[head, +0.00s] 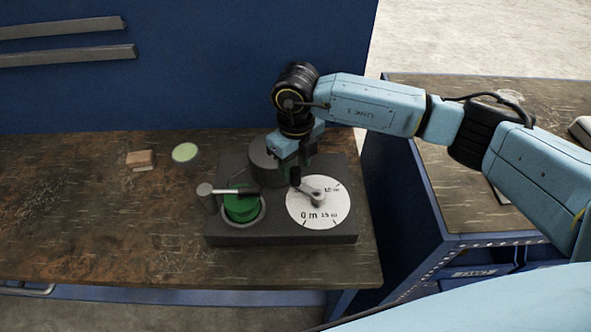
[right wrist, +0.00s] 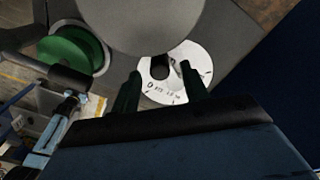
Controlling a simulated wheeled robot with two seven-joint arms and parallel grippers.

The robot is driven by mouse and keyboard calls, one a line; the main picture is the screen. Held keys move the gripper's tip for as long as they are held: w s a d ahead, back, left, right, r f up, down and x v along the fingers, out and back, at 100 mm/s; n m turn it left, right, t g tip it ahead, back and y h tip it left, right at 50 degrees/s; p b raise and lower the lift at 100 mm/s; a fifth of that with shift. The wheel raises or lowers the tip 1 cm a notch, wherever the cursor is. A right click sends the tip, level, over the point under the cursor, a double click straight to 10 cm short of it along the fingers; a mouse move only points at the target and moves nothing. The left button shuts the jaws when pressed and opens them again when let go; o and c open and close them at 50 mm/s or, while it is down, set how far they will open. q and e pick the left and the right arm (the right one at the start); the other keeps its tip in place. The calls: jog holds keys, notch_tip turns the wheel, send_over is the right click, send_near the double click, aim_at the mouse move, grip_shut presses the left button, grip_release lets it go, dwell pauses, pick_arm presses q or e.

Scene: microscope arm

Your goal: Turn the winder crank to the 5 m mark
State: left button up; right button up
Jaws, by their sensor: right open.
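The winder has a dark grey base (head: 280,240) on the wooden bench, with a green spool (head: 241,207) at its left. At its right is a white dial (head: 326,219) where "0 m" and "15 m" are readable; I cannot make out a 5 m mark. The crank (head: 312,191) runs from the dial's hub toward the upper left, with a dark upright knob (head: 295,175) at its end. My right gripper (head: 298,160) is open and points down just behind the knob. In the right wrist view its fingers (right wrist: 161,88) stand apart over the dial (right wrist: 185,78). My left gripper is not in view.
A grey cylinder (head: 264,160) stands on the base behind the dial, close to my right gripper. A brown block (head: 140,159) and a pale green disc (head: 185,152) lie at the back. The bench's left side is clear.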

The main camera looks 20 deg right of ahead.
aim_at(296, 169)
notch_tip(296, 169, down, 2)
jog(key=shift+f, duration=0.65)
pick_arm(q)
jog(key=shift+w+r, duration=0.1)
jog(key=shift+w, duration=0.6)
pick_arm(e)
grip_shut()
